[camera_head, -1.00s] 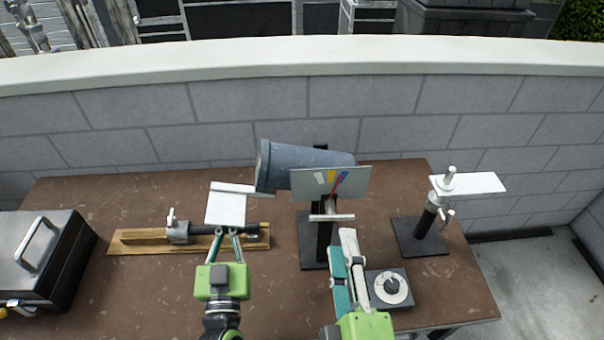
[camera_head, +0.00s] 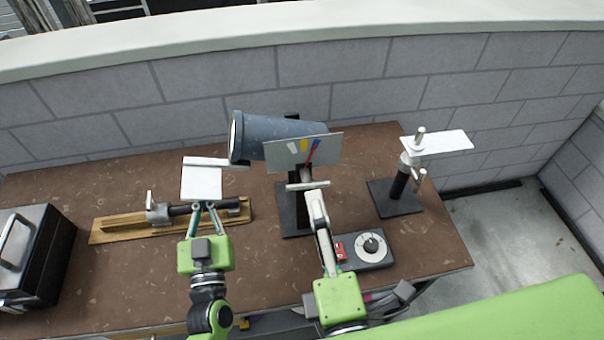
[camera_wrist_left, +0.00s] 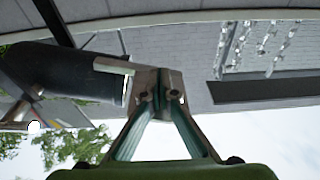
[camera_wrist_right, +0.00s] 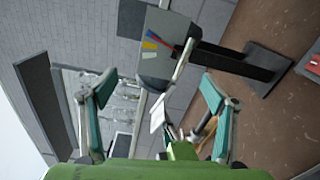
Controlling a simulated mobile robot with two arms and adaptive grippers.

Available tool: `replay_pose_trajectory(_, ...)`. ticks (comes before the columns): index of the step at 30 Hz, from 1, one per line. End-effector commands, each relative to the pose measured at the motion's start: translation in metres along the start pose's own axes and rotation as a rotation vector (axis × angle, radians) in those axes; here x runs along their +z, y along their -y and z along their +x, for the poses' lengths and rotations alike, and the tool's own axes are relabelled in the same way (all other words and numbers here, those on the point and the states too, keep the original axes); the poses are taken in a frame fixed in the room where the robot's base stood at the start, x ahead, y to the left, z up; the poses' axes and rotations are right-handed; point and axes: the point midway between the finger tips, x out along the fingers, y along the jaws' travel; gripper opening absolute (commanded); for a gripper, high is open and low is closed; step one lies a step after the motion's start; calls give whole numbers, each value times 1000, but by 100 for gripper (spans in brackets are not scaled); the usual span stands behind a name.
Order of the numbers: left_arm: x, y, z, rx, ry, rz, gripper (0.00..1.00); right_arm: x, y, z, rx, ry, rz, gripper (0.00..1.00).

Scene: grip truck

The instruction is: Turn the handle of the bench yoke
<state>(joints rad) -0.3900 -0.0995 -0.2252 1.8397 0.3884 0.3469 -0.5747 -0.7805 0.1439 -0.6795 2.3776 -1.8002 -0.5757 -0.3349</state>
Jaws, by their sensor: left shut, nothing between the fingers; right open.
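The likeliest bench yoke is the dark stand (camera_head: 292,218) at the middle of the bench, carrying a blue-grey cylinder (camera_head: 280,132) and a panel with coloured wedges (camera_head: 290,152). A pale crossbar (camera_head: 297,186), which looks like its handle, sticks out below the panel. My right gripper (camera_head: 316,196) is open just in front of and below the crossbar; contact is unclear. The panel (camera_wrist_right: 168,45) lies beyond its open fingers (camera_wrist_right: 158,95) in the right wrist view. My left gripper (camera_head: 203,206) is shut and empty at the near edge of a white plate (camera_head: 201,184).
A wooden board with a metal clamp (camera_head: 157,213) lies at left, beside a black case (camera_head: 50,250). A small stand with a white plate (camera_head: 437,144) is at right. A dial box (camera_head: 368,262) sits by my right arm. A block wall (camera_head: 210,95) closes the back.

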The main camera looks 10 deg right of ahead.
Motion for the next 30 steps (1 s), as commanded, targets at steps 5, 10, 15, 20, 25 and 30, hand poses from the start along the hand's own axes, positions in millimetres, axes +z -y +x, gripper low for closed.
replay_pose_trajectory(5,-1,0,0,-1,-2,0,0,-4,17,-3,-2,-2,-450,79)
replay_pose_trajectory(10,-1,0,0,0,-2,0,0,-5,30,-5,0,-1,-860,79)
replay_pose_trajectory(15,-1,0,0,0,-2,0,0,-6,39,-6,4,2,-1159,79)
replay_pose_trajectory(20,-1,0,0,0,-2,0,0,-6,43,-7,5,4,-1302,79)
replay_pose_trajectory(25,-1,0,0,0,-2,0,0,-5,44,5,4,8,-1336,79)
replay_pose_trajectory(30,-1,0,0,0,-2,0,0,-5,42,36,4,11,-1331,79)
